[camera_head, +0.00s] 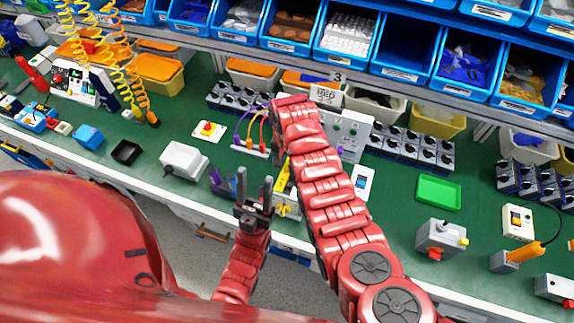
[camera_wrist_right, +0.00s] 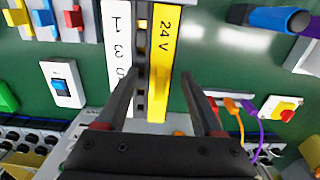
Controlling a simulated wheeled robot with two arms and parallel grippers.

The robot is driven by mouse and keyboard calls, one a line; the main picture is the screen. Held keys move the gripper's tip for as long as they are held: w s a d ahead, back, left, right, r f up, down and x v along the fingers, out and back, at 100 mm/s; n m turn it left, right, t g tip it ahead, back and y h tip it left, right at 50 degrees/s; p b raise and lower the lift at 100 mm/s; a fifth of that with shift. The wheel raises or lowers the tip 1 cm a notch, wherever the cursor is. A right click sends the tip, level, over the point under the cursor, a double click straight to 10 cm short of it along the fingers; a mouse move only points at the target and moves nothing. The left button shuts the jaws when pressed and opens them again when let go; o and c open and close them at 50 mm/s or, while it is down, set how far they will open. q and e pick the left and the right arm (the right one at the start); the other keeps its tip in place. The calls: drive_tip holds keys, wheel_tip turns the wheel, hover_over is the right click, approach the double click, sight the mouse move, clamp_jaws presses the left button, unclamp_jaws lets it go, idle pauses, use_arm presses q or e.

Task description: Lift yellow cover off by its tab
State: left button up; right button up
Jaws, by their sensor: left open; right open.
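The yellow cover (camera_wrist_right: 163,50), a strip marked "24 V", lies beside a dark slotted rail (camera_wrist_right: 140,95) and a white numbered strip (camera_wrist_right: 115,40) in the right wrist view. I cannot make out its tab. In the head view a yellow part (camera_head: 282,183) shows there, largely behind my right arm. My right gripper (camera_wrist_right: 160,77) is open, its fingers either side of the cover in the picture; I cannot tell whether they touch it. Its fingertips are hidden in the head view. My left gripper (camera_head: 254,188) is open and empty near the bench's front edge.
A white-plated switch with a blue rocker (camera_head: 362,181) and a red button on a yellow base (camera_head: 208,130) flank the spot. A white box (camera_head: 184,160) stands left, a green tray (camera_head: 438,190) right. Coloured cables (camera_head: 252,133) run close behind. Blue bins line the shelf above.

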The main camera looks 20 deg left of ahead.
drive_tip(key=shift+w+f, duration=0.1)
drive_tip(key=shift+f, duration=0.1)
clamp_jaws()
drive_tip(key=shift+r, duration=0.2)
idle(0.4)
